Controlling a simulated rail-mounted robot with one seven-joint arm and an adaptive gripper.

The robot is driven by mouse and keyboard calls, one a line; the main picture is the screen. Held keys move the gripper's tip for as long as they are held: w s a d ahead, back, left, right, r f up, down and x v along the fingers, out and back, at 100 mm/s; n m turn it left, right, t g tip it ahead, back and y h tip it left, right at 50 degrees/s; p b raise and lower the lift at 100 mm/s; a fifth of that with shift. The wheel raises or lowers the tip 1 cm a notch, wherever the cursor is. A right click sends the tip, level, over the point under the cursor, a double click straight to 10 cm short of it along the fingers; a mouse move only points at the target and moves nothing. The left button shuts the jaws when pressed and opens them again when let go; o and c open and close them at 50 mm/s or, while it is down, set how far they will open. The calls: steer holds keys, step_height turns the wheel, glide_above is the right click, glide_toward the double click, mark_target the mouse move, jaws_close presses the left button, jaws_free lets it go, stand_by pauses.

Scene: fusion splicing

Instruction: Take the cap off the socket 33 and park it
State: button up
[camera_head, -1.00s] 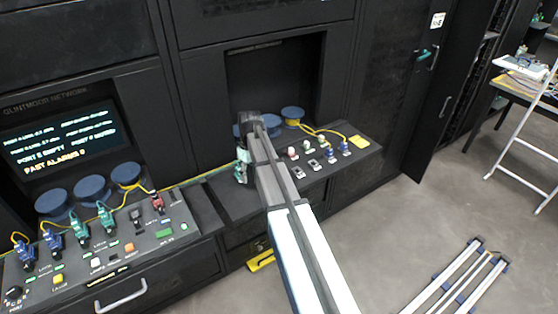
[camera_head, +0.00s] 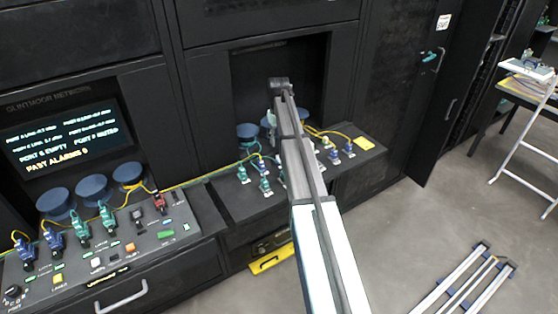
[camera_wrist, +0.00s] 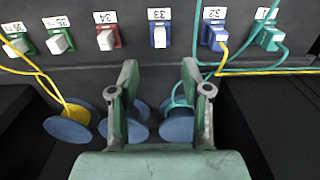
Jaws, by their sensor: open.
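In the wrist view a white cap (camera_wrist: 160,37) sits on the blue socket 33 (camera_wrist: 158,24) under its number label. My gripper (camera_wrist: 160,78) is open and empty, its two green-grey fingers spread. The fingers point toward the socket row, with the cap ahead of the gap and apart from them. In the head view my arm covers part of the socket panel, and I cannot make out my fingers or socket 33 there.
Capped red socket 34 (camera_wrist: 105,38) is left of 33. Socket 32 (camera_wrist: 214,35) to the right holds a yellow-cabled plug; teal socket 31 (camera_wrist: 269,38) also has cables. Blue spools (camera_wrist: 70,126) lie beyond the panel. A yellow block (camera_head: 364,143) is at the panel's right end.

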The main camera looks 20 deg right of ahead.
mark_target(278, 156)
steer(key=shift+f, duration=0.15)
steer(key=shift+f+b, duration=1.9)
steer(key=shift+f, duration=2.5)
jaws_close()
steer(key=shift+r, duration=0.2)
steer(key=shift+r+p, duration=1.6)
steer(key=shift+r, duration=1.25)
steer(key=shift+a, duration=0.15)
